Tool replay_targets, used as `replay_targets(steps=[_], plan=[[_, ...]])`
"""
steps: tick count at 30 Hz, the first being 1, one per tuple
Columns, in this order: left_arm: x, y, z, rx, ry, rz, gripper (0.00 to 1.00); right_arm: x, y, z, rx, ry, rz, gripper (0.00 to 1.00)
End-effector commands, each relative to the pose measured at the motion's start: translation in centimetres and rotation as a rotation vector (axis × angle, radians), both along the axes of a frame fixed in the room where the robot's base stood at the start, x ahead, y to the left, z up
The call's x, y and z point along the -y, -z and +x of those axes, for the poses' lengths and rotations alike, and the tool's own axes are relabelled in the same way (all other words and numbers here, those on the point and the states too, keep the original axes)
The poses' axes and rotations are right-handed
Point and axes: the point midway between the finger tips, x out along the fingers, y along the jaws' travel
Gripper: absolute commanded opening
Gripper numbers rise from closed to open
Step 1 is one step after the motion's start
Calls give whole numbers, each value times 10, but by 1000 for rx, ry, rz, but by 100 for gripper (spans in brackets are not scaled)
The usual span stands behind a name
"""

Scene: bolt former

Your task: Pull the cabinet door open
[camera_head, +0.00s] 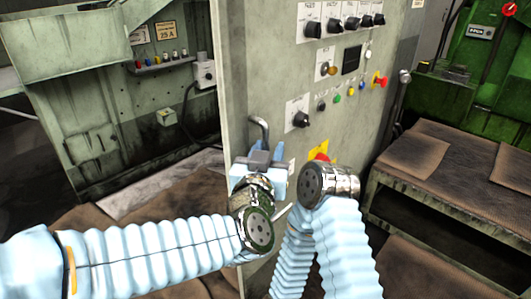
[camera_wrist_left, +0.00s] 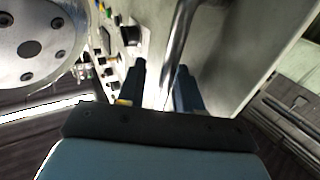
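The cabinet door (camera_head: 268,60) is a grey-green panel with knobs and buttons on its face. Its metal bar handle (camera_head: 265,128) is near the panel's left edge and also shows in the left wrist view (camera_wrist_left: 180,40). My left gripper (camera_head: 262,158) is at the handle's lower part. In the left wrist view its two dark fingers (camera_wrist_left: 161,85) are spread, with the handle bar between them and gaps visible beside it. I cannot tell whether a finger touches the bar. My right arm's wrist is just right of the left gripper; its gripper is hidden.
Black knobs (camera_head: 303,119) and coloured buttons sit right of the handle. A red and yellow emergency stop (camera_head: 319,152) is close to my right wrist. A bench with brown mats (camera_head: 414,155) stands at the right. Green machinery (camera_head: 105,110) stands behind at left.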

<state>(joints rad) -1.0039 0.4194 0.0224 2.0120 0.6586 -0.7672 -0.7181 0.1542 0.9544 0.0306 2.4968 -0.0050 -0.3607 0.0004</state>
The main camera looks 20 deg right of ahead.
Motion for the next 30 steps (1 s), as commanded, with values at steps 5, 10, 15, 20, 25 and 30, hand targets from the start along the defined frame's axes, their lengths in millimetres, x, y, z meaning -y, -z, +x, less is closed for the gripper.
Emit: replay_targets(steps=[5, 10, 15, 20, 25, 30], plan=[[-2, 1, 2, -2, -5, 0, 35, 0, 0, 0, 0, 0, 0, 81], [-10, 1, -9, -2, -6, -1, 35, 0, 3, 0, 0, 0, 0, 81], [-31, 2, -40, -2, -4, -2, 35, 0, 8, 0, 0, 0, 0, 81], [-53, 1, -74, 0, -3, -2, 35, 0, 10, 0, 0, 1, -1, 81], [-70, 1, -100, -1, -2, -2, 35, 0, 10, 0, 0, 1, -1, 81], [-78, 1, -111, 0, -3, 0, 35, 0, 11, 0, 0, 1, -1, 81]])
